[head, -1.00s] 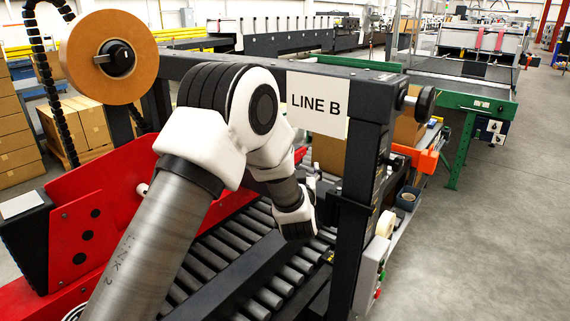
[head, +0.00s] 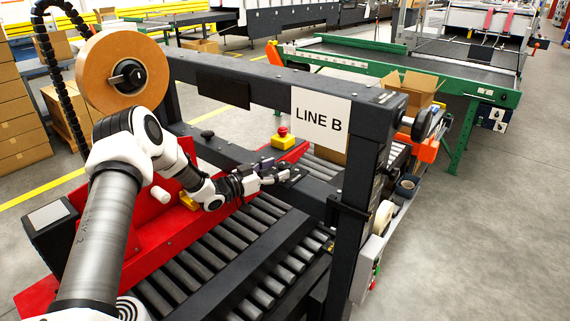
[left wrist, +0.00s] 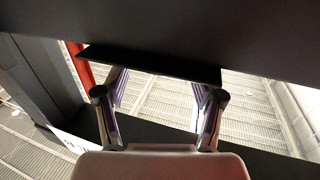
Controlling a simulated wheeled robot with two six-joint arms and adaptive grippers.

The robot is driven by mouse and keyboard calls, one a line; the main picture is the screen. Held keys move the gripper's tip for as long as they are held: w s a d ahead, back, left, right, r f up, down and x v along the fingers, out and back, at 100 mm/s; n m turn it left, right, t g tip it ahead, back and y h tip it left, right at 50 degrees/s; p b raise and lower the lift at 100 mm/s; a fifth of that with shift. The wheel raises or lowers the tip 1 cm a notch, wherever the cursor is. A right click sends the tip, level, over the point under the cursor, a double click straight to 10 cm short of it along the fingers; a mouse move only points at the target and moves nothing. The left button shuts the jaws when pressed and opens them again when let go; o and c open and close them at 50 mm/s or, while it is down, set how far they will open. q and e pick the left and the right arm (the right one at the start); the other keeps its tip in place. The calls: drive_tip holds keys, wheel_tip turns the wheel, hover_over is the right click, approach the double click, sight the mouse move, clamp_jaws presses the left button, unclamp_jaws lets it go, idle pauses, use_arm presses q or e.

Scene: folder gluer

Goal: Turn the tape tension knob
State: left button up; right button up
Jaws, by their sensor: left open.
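A brown tape roll (head: 122,70) hangs at the upper left of the head view. A black knob (head: 128,76) with a raised grip bar sits at its hub. My left gripper (head: 285,173) is under the dark crossbeam, over the roller conveyor, well to the right of the roll and apart from it. In the left wrist view the gripper (left wrist: 160,92) has its two fingers spread with nothing between them. A dark bar or plate lies across beyond the fingertips. The knob cannot be made out in the wrist view. My right gripper is not in view.
The dark crossbeam (head: 250,80) carries a white LINE B sign (head: 321,120). Another black round knob (head: 423,124) is on the right post. A red emergency button (head: 283,131) on a yellow box stands behind my gripper. Open floor (head: 480,240) lies to the right.

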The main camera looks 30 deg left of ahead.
sight(284, 164)
use_arm(q)
drive_tip(key=x, duration=0.3)
drive_tip(key=shift+w, duration=0.2)
drive_tip(key=c, duration=1.1)
drive_tip(key=shift+d+n+y, duration=0.1)
drive_tip(key=shift+n+y, duration=0.2)
drive_tip(key=shift+y, duration=0.1)
drive_tip(key=n+t+y+b, duration=0.1)
drive_tip(key=n+y+b, duration=0.1)
drive_tip(key=y, duration=0.3)
drive_tip(key=shift+n, duration=0.6)
drive_tip(key=shift+n+y+b, duration=0.7)
drive_tip(key=shift+n+y, duration=0.4)
drive_tip(key=shift+y, duration=0.6)
drive_tip(key=shift+r+y, duration=0.1)
drive_tip(key=shift+y, duration=0.2)
drive_tip(key=o, duration=1.1)
